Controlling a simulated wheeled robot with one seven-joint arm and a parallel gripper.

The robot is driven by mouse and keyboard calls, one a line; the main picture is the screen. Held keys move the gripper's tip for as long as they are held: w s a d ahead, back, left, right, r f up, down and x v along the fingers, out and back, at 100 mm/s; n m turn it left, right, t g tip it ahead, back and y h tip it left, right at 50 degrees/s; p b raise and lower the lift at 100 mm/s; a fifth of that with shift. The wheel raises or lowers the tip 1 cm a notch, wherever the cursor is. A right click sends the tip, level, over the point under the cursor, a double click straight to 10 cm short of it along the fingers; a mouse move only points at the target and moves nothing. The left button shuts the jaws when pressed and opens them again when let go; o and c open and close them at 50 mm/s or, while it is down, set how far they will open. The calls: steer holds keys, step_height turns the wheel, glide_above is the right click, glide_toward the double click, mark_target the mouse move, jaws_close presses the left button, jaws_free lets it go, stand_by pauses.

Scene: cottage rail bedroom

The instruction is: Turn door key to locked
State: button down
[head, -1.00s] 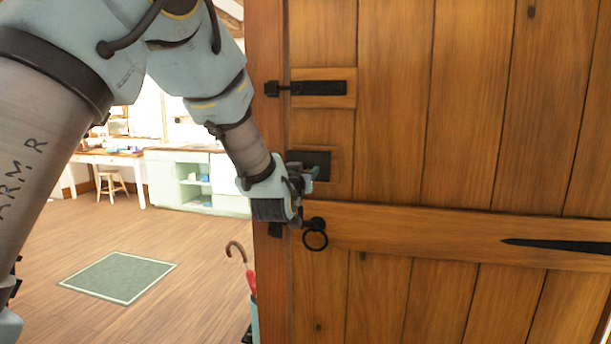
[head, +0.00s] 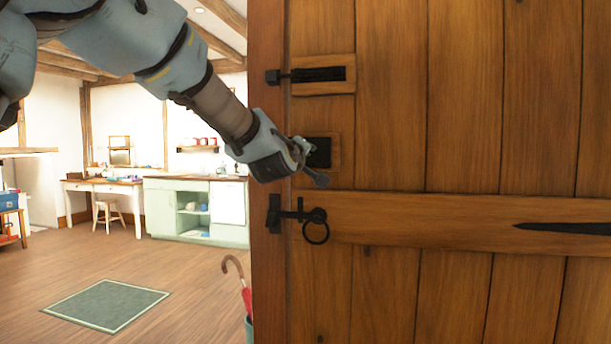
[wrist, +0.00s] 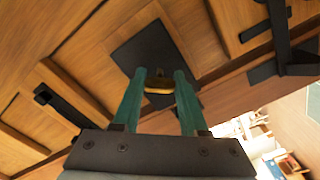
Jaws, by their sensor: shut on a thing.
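The wooden door (head: 470,130) fills the right of the head view. A black lock plate (head: 321,152) sits on it, and in the wrist view the plate (wrist: 146,50) lies just beyond my fingertips. A small brass key (wrist: 158,87) shows between my teal fingers at the plate. My gripper (wrist: 160,78) is shut on the key. In the head view my gripper (head: 312,165) is at the plate's left side, tilted, and hides part of it. The key is not visible there. I cannot tell whether the lock is engaged.
A black bolt (head: 318,75) is above the lock plate. A latch with a ring handle (head: 316,232) is below it. An umbrella (head: 235,268) stands by the door edge. The floor with a green rug (head: 108,305) is open at left.

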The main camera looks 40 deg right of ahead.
steer(key=n+b, duration=0.4)
steer(key=b, duration=0.1)
steer(key=n+b, duration=0.2)
steer(key=shift+f+b, duration=0.3)
steer(key=shift+b, duration=0.1)
steer(key=n+b, duration=0.5)
steer(key=n, duration=0.1)
steer(key=shift+r+n, duration=0.1)
steer(key=shift+n, duration=0.3)
steer(key=n+b, duration=0.3)
steer(key=n, duration=0.3)
steer(key=n+b, duration=0.3)
steer(key=n, duration=0.3)
steer(key=shift+n, duration=0.4)
steer(key=shift+c, duration=2.2)
jaws_free()
steer(key=shift+r, duration=0.1)
